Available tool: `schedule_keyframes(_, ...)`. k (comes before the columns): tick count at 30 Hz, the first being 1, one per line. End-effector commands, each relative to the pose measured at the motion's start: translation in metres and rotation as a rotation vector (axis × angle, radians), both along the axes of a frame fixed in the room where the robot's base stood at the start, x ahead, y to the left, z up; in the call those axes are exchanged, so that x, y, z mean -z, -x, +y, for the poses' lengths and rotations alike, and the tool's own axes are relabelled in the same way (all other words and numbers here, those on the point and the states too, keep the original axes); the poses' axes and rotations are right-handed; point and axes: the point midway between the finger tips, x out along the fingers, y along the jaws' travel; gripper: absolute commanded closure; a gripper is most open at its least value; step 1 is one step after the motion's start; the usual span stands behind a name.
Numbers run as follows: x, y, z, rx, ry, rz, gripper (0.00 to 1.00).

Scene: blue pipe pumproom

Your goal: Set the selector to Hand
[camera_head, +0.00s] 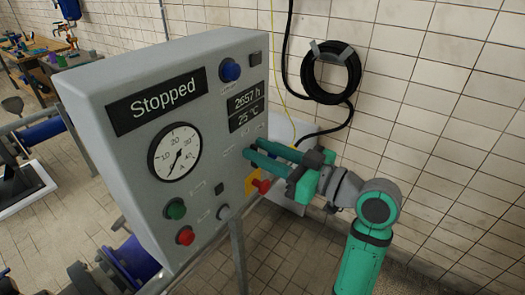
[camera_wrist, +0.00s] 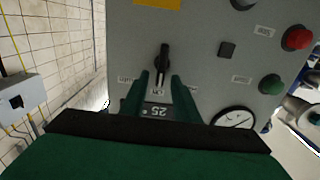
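The selector (camera_wrist: 163,57) is a black lever knob on the grey control panel, in the wrist view. Its handle lies along the picture's vertical. Small labels stand around its lower end; I cannot read them surely. My gripper (camera_wrist: 160,76) is open, its two green fingers on either side of the knob's lower end. I cannot tell whether they touch it. In the head view my gripper (camera_head: 246,146) reaches the panel's right part from the right, and the selector is hidden there behind the fingers.
The control panel (camera_head: 95,95) carries a "Stopped" display (camera_head: 160,98), a gauge (camera_head: 175,152), a blue lamp (camera_head: 230,70), green (camera_head: 176,209) and red (camera_head: 186,236) buttons, and a red knob on yellow (camera_head: 261,186) just below my fingers. A cable coil (camera_head: 331,72) hangs on the tiled wall.

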Motion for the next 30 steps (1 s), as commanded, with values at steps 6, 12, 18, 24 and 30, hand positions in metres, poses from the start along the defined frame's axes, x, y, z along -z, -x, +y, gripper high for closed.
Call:
schedule_keyframes(6,0.0001,0.0,-0.0002,0.0,0.0,0.0,0.91)
schedule_keyframes(12,0.0002,0.0002,-0.0002,0.0,0.0,0.0,1.0)
schedule_keyframes(18,0.0004,0.0009,0.0001,0.0,0.015,-0.02,1.0)
schedule_keyframes(24,0.0008,0.0028,0.0013,0.0,0.07,-0.095,1.0)
schedule_keyframes(30,0.0017,0.0059,0.004,-0.001,0.162,-0.221,1.0)
